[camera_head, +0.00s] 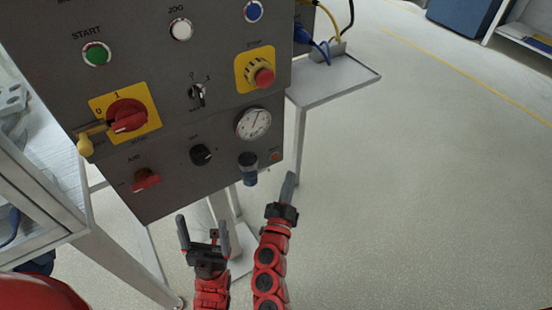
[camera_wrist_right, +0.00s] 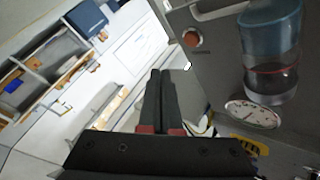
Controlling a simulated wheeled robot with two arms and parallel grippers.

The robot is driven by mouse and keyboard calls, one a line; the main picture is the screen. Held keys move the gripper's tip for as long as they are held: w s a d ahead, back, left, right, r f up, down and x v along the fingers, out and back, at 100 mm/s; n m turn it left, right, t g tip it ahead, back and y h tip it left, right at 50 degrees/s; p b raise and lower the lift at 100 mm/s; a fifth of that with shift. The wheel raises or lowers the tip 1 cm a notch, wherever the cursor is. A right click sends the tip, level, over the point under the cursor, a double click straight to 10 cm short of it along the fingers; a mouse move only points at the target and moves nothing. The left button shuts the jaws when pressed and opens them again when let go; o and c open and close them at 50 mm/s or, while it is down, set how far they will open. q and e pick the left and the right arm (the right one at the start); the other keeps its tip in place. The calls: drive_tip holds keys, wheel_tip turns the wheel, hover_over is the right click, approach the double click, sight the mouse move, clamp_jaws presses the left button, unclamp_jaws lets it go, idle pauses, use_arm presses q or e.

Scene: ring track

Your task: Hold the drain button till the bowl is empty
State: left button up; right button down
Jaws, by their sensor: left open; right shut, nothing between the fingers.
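The drain button (camera_head: 275,157) is a small round orange-red button at the panel's lower right corner. It also shows in the right wrist view (camera_wrist_right: 192,37). The bowl (camera_head: 248,172) hangs just left of it; up close (camera_wrist_right: 270,40) it is see-through and bluish, with a thin red line around it. How much liquid it holds I cannot tell. My right gripper (camera_head: 289,183) is shut and empty, its fingertips (camera_wrist_right: 161,75) just below and right of the button in the head view, seemingly apart from it. My left gripper (camera_head: 203,234) is open and empty below the panel.
The panel carries a gauge (camera_head: 253,123), a stop button (camera_head: 263,76), a red rotary switch (camera_head: 127,115) and smaller knobs. A grey shelf (camera_head: 335,80) juts out to the right. A white frame (camera_head: 100,245) stands at the left. Floor at the right is clear.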

sight(275, 157)
drive_tip(key=w+a, duration=0.1)
drive_tip(key=w, duration=0.1)
drive_tip(key=w+a, duration=0.1)
drive_tip(key=shift+w+a, duration=0.35)
drive_tip(key=shift+w, duration=0.05)
idle(1.7)
drive_tip(key=shift+w+a, duration=0.25)
drive_tip(key=shift+w, duration=0.05)
drive_tip(key=shift+w+a, duration=0.25)
drive_tip(key=shift+w, duration=0.1)
idle(2.3)
drive_tip(key=shift+s, duration=0.1)
idle(1.1)
drive_tip(key=shift+s+d+p, duration=0.3)
drive_tip(key=shift+s+d, duration=0.2)
drive_tip(key=shift+s, duration=0.1)
